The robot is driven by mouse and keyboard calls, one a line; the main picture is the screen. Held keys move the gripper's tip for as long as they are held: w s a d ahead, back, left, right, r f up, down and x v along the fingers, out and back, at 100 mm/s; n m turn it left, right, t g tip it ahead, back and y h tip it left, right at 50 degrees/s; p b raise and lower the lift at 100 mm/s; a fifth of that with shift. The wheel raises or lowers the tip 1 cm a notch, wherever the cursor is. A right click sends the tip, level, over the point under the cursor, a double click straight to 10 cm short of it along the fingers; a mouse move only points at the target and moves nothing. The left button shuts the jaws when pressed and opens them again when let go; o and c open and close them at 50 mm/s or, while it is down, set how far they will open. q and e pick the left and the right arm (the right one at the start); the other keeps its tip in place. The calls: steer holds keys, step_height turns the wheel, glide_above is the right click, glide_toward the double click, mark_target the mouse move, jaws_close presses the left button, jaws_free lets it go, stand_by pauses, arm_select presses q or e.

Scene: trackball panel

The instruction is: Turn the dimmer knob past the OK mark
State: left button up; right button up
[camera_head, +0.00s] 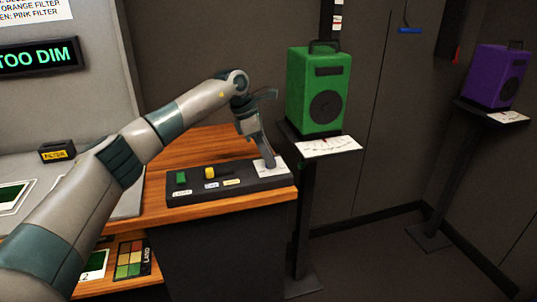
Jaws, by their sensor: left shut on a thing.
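A black control panel (213,191) lies on the front of the wooden desk. At its right end is a white dial plate (283,171), where the dimmer knob sits; the knob is mostly hidden by my gripper. My left gripper (269,164) reaches down from above onto that plate and is shut on the knob. The OK mark is too small to read. A display (38,57) at upper left reads "TOO DIM" in green letters. My right gripper is not in view.
A green speaker (318,90) stands on a black stand just right of the desk. A purple speaker (495,76) stands farther right. A small FILTER box (57,151) is at left.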

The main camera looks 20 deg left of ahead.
arm_select(q)
steer(key=m, duration=0.1)
steer(key=m+g+p, duration=0.1)
steer(key=m, duration=0.1)
steer(key=shift+w+r+m, duration=0.15)
steer(key=shift+r+m, duration=0.05)
steer(key=shift+m, duration=0.1)
steer(key=m+g, duration=0.1)
steer(key=m, duration=0.2)
steer(key=shift+w+g+p, duration=0.1)
steer(key=shift+g+p, duration=0.2)
steer(key=shift+g, duration=0.1)
steer(key=shift+f+m+g, duration=0.1)
steer(key=shift+m+g, duration=0.3)
steer(key=shift+m, duration=0.9)
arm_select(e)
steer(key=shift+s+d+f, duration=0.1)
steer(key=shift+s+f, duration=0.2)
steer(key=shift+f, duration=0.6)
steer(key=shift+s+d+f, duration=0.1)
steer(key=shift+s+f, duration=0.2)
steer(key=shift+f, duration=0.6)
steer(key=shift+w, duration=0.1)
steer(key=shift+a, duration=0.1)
arm_select(q)
steer(key=o, duration=1)
steer(key=shift+o, duration=0.2)
